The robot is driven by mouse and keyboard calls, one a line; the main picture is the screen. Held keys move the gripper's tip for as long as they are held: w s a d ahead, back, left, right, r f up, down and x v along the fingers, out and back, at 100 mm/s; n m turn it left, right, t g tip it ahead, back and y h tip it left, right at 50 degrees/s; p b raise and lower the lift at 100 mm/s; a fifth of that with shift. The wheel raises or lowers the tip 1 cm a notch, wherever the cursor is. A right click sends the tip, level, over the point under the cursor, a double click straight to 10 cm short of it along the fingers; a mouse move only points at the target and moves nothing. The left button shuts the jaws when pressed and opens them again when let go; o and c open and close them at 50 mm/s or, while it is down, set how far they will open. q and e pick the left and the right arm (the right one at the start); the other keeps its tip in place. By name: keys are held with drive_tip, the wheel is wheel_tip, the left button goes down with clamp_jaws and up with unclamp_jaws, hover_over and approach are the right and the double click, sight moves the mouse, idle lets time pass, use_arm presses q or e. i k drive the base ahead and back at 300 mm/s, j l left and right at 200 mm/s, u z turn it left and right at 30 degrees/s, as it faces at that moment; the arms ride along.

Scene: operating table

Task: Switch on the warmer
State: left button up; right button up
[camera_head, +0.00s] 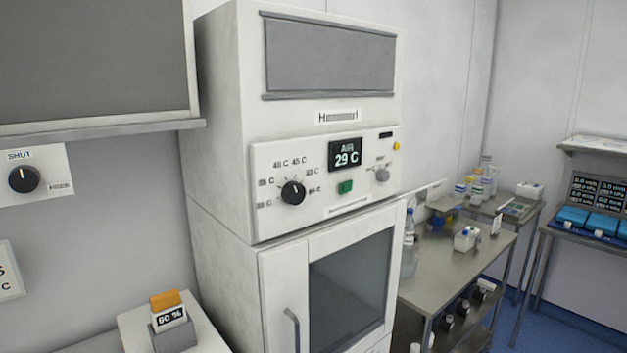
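The warmer (225,130) is a tall white cabinet in the middle of the head view. Its control panel (262,165) has a black dial (293,192) ringed by temperature marks, and a dark display (345,153) reading "AIR 29 C". A green switch (345,187) sits below the display. A small grey knob (382,175) and a yellow button or lamp (396,146) are at the panel's right. Below is a glass door (347,285) with a handle (292,330) on its left; it looks closed. Neither of my grippers is in view.
A wall panel at left has a black knob (23,179) marked "SHUT". A metal table (445,275) with bottles stands right of the warmer. Blue bins (572,217) sit at far right.

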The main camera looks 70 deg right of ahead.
sight(344, 187)
drive_tip(key=j+z, duration=0.1)
drive_tip(key=z, duration=0.3)
drive_tip(key=i+j+z, duration=0.1)
drive_tip(key=z, duration=0.35)
drive_tip(key=j+z, duration=0.15)
drive_tip(key=z, duration=0.25)
